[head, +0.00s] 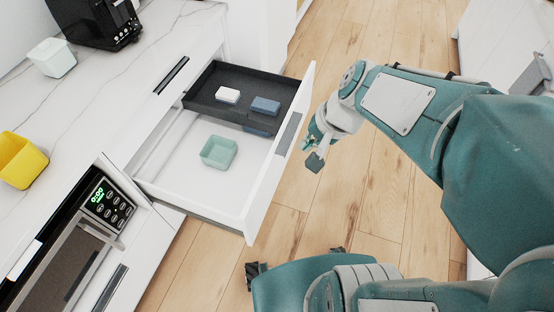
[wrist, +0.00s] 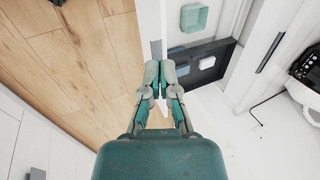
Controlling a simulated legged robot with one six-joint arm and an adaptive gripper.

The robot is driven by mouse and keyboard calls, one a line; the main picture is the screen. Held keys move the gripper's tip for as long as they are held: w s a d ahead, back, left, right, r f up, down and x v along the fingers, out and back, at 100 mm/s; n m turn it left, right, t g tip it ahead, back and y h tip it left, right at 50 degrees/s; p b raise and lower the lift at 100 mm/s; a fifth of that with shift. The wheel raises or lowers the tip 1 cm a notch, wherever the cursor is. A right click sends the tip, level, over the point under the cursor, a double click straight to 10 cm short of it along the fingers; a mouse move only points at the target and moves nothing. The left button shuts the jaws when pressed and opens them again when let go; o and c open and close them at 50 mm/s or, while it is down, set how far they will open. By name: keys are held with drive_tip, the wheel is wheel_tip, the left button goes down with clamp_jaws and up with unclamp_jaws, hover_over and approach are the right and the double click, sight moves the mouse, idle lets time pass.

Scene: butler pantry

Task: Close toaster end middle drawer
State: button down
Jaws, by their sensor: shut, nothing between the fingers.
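A white drawer (head: 180,165) stands pulled well out from the counter on the toaster (head: 95,22) side. Its front panel (head: 262,205) has a grey handle (head: 290,132). Inside are a black tray (head: 205,88) with a white block (head: 228,95) and a blue block (head: 265,105), and a pale green container (head: 218,151). My gripper (head: 314,160) is outside the drawer, just right of its front panel in the head view. In the wrist view my gripper (wrist: 160,72) is shut and empty, with its fingertips near the panel edge. Whether it touches the panel I cannot tell.
A dark handle (head: 172,75) marks a closed front above the open drawer. A microwave (head: 75,250) is at lower left. A yellow container (head: 22,160) and a pale container (head: 52,58) stand on the counter. The wooden floor (head: 345,60) beyond the drawer is clear.

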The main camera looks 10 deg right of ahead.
drive_tip(key=w+d+f+m+y, duration=0.1)
drive_tip(key=w+f+m+y, duration=0.1)
drive_tip(key=w+f+m, duration=0.3)
drive_tip(key=w+d+f+m+y, duration=0.1)
drive_tip(key=w+f+m+y, duration=0.1)
drive_tip(key=f+m, duration=0.4)
drive_tip(key=m+t, duration=0.2)
drive_tip(key=m, duration=0.5)
approach(271, 167)
wheel_tip(271, 167, down, 5)
drive_tip(key=a, duration=0.1)
drive_tip(key=w+a, duration=0.1)
drive_tip(key=a, duration=0.1)
drive_tip(key=shift+w, duration=0.3)
drive_tip(key=shift+w+a, duration=0.4)
drive_tip(key=shift+a, duration=0.3)
